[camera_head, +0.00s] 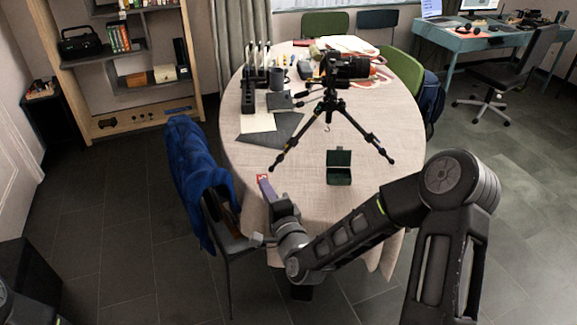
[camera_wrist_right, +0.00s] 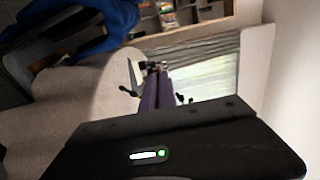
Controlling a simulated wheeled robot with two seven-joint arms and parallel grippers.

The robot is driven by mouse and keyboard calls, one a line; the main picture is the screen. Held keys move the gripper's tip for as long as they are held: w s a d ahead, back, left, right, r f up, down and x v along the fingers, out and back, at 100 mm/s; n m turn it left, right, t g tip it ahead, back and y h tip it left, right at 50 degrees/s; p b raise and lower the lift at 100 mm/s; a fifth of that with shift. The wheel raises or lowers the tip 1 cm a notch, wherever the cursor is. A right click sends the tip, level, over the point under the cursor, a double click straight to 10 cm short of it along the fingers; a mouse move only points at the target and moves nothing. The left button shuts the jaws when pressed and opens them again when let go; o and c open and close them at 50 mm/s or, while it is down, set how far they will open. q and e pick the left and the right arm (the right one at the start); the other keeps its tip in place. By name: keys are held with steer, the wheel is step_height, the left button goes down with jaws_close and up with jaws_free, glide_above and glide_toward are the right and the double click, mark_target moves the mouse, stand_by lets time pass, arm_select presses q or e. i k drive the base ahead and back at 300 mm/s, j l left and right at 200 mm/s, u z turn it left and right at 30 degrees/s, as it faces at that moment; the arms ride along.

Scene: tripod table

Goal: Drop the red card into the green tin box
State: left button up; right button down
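The green tin box (camera_head: 339,176) stands on the round table with its lid raised, near the front edge and right of my right gripper. My right gripper (camera_head: 265,183) is over the table's front left part, its narrow purple fingers (camera_wrist_right: 157,92) close together in the wrist view. The small red card (camera_head: 261,177) shows at the fingertips in the head view and appears gripped between them. The wrist view does not show the card clearly. My left gripper is out of view.
A black tripod with a camera (camera_head: 334,105) stands on the table (camera_head: 235,160) behind the box. Dark sheets (camera_head: 272,136), a mug (camera_head: 278,77) and other items lie farther back. A chair with a blue jacket (camera_head: 190,165) is at the left. Cloth between gripper and box is clear.

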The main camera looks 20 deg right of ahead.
mark_target(339, 176)
steer(key=i+l, duration=0.1)
steer(key=i, duration=0.35)
steer(key=z, duration=1.25)
